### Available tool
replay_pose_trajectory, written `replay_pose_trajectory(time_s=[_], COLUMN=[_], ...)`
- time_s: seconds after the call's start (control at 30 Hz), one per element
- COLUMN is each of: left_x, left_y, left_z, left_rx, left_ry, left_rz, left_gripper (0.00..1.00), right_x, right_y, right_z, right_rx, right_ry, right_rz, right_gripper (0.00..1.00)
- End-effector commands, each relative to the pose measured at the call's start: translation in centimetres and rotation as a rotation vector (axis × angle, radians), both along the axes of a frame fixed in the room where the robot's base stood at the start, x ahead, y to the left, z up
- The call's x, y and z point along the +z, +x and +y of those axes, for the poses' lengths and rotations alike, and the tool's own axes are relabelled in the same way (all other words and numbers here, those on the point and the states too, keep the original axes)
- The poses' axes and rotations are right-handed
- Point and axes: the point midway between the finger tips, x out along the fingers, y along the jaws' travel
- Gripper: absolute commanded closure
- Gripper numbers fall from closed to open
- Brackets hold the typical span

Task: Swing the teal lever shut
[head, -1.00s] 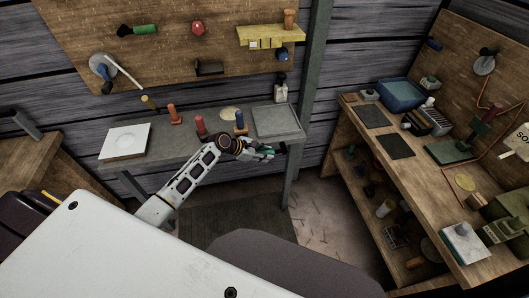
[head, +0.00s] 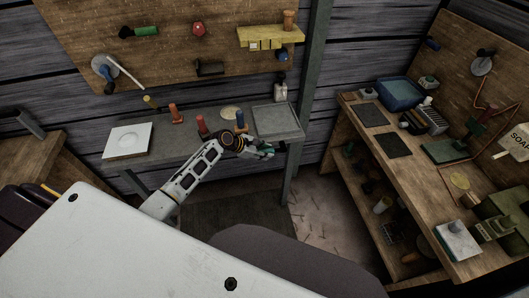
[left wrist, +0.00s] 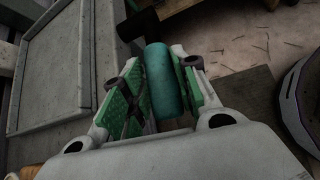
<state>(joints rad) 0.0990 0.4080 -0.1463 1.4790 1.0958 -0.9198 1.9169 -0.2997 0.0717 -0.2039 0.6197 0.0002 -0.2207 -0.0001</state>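The teal lever's grip (left wrist: 162,82) is a rounded cylinder between the green-padded fingers of my left gripper (left wrist: 155,92) in the left wrist view. The pads lie close along both sides of it, and the fingers look closed on it. A dark part (left wrist: 137,24) shows beyond the grip's far end; whether it belongs to the lever I cannot tell. In the head view my left gripper (head: 262,150) is at the front edge of the grey bench, just below the grey tray, and mostly hides the lever. My right gripper is not in view.
The grey tray (head: 277,121) lies on the bench's right end, close to the gripper. A blue-topped piece (head: 240,122) and a red-handled one (head: 202,126) stand left of it. A wooden workbench (head: 426,170) is at the right, with open floor (head: 325,218) between.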

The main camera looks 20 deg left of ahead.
Motion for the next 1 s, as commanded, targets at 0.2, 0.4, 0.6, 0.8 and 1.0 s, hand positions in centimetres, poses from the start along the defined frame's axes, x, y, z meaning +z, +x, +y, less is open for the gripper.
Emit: replay_pose_trajectory(time_s=[0.2, 0.4, 0.6, 0.8, 1.0], left_x=[0.0, -0.1, 0.4, 1.6, 3.2], left_y=[0.0, -0.2, -0.6, -1.6, -2.8], left_z=[0.0, 0.1, 0.6, 1.6, 2.9], left_rx=[0.001, 0.000, 0.001, -0.001, 0.000], left_ry=[0.000, 0.001, 0.000, 0.002, 0.001], left_rz=[0.001, 0.003, 0.003, 0.003, 0.002], left_gripper=[0.65, 0.65, 0.65, 0.65, 0.65], right_x=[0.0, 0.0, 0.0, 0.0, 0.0], right_y=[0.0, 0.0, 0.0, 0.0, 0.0], right_z=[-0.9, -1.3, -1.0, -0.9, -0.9], right_rx=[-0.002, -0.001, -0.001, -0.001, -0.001], right_ry=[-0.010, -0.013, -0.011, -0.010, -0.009], right_rz=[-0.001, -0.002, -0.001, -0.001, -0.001], right_gripper=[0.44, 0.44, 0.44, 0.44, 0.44])
